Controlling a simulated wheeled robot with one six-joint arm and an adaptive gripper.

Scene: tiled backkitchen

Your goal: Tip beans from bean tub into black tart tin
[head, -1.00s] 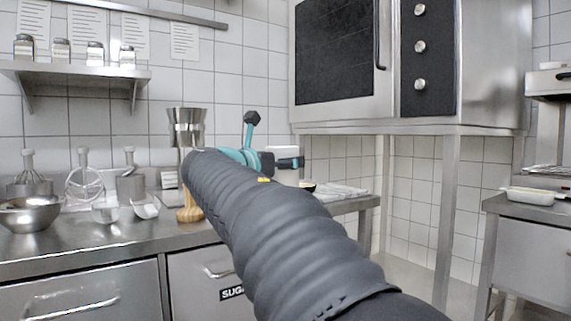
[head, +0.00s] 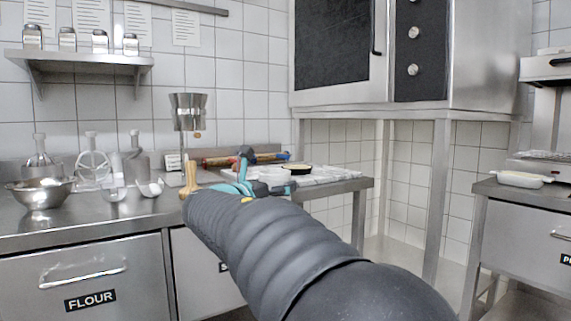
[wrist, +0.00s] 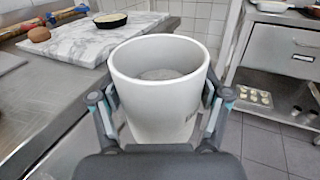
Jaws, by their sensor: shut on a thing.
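The bean tub (wrist: 158,100), a white round tub, stands upright between the fingers of my gripper (wrist: 160,108) in the wrist view. My gripper is shut on its sides. Its mouth is open to the camera and a greyish surface shows inside; single beans cannot be made out. The black tart tin (wrist: 110,20), dark with a pale inside, sits on the marble board beyond the tub. It also shows in the head view (head: 297,168), behind my gripper (head: 262,187). The tub is apart from the tin; I cannot pick the tub out clearly in the head view.
The marble board (wrist: 78,44) lies on the steel counter (wrist: 40,95) with a rolling pin (head: 225,160) behind it. A brown round thing (wrist: 39,34) sits at the board's left. A steel bowl (head: 40,195) and utensils stand left. A steel side table (wrist: 275,45) is at right.

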